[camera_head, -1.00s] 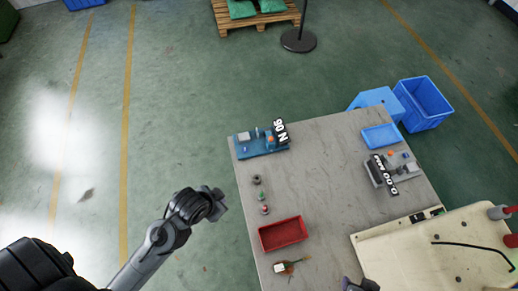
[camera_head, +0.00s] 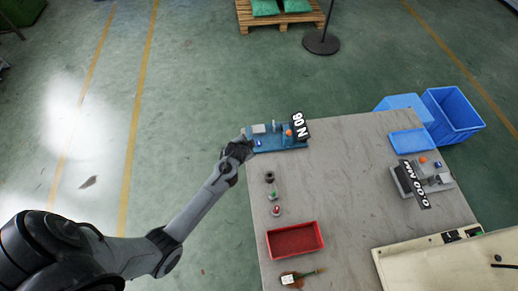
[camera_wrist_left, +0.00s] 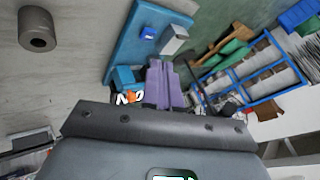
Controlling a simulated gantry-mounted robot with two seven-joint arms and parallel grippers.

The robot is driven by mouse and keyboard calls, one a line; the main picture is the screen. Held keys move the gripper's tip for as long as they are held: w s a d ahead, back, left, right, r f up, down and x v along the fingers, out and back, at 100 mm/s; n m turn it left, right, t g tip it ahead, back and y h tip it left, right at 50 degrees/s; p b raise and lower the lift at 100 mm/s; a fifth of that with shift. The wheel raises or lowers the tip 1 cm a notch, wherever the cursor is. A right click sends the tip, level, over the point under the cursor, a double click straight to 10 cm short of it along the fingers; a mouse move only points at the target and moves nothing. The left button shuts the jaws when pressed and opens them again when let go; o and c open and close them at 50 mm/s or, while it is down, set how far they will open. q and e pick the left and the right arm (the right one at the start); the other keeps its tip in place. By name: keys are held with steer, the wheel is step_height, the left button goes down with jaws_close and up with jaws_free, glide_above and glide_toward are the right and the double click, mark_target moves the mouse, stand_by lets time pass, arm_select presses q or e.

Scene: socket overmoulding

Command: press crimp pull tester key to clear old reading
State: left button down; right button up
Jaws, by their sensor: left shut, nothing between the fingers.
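The crimp pull tester (camera_head: 272,147) has a blue base and stands at the back left corner of the table. Its black display (camera_head: 299,127) shows white characters, N with 0 and 6 or 9. An orange part (camera_head: 288,134) sits beside the display, and a small blue block (camera_head: 258,141) sits toward the left end. In the left wrist view the tester's blue base (camera_wrist_left: 128,40) lies beyond my fingers. My left gripper (camera_head: 246,142) is at the tester's left end; its purple fingers (camera_wrist_left: 163,84) are shut and empty. Contact cannot be told. My right gripper is out of view.
A dark ring (camera_head: 269,177), a green-topped part (camera_head: 272,194) and a red-topped part (camera_head: 277,210) stand in front of the tester. A red tray (camera_head: 295,241) is nearer. The table's middle is clear.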

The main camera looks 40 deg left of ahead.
arm_select(q)
steer(key=w+a+t+b, duration=0.1)
steer(key=w+b, duration=0.2)
steer(key=w, duration=0.6)
steer(key=shift+a+n+y+b, duration=0.25)
steer(key=shift+n+y+b, duration=0.05)
steer(key=shift+n+b, duration=0.1)
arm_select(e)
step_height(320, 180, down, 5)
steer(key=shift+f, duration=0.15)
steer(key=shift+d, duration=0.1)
arm_select(q)
steer(key=shift+f, duration=0.15)
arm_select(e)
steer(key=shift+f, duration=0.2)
arm_select(q)
steer(key=b, duration=0.8)
glide_above(259, 145)
step_height(259, 145, down, 7)
steer(key=shift+a+r, duration=0.1)
steer(key=shift+r, duration=0.1)
steer(key=shift+f+b, duration=0.4)
steer(key=shift+f, duration=0.5)
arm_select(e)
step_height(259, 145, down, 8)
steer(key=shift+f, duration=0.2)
